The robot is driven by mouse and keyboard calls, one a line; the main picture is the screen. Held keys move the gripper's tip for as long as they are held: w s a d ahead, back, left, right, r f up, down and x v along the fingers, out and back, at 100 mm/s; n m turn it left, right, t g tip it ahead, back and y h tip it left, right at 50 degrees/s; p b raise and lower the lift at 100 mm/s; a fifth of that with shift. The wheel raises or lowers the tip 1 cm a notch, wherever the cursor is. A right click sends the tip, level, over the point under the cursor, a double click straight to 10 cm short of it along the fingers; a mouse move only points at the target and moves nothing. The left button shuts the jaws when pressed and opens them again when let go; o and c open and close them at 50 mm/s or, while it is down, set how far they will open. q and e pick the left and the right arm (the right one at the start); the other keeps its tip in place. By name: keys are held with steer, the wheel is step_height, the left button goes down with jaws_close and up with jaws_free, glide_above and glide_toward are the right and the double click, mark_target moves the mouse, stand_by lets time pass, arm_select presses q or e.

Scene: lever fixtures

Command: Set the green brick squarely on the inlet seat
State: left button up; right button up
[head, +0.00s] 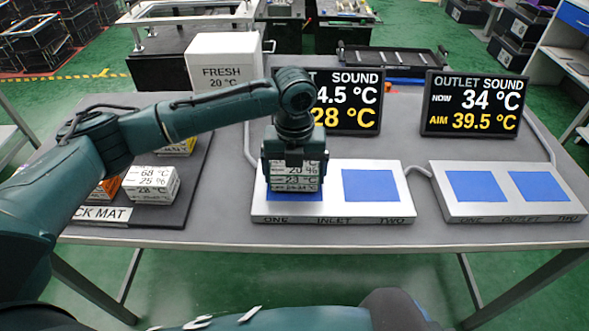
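My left gripper (296,172) points down over the left blue pad of the inlet seat (333,208), marked ONE. It is around a brick (296,184) with printed white labels, and its fingers lie along the brick's sides. The gripper hides the brick's top, so its green colour does not show clearly. The brick covers most of the left blue pad (275,194). I cannot tell whether it touches the pad or is slightly above it. The right blue pad (370,186), marked TWO, is bare. My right gripper is not in view.
The outlet seat (512,205) has two bare blue pads. A dark mat (110,213) at left holds several labelled bricks, including a white one (151,182). A white FRESH box (224,58) and two displays, inlet partly hidden and outlet (474,104), stand behind.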

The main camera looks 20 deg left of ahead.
arm_select(q)
steer(key=shift+o, duration=1)
step_height(320, 180, up, 12)
steer(key=shift+r+p, duration=0.15)
steer(key=shift+p, duration=0.15)
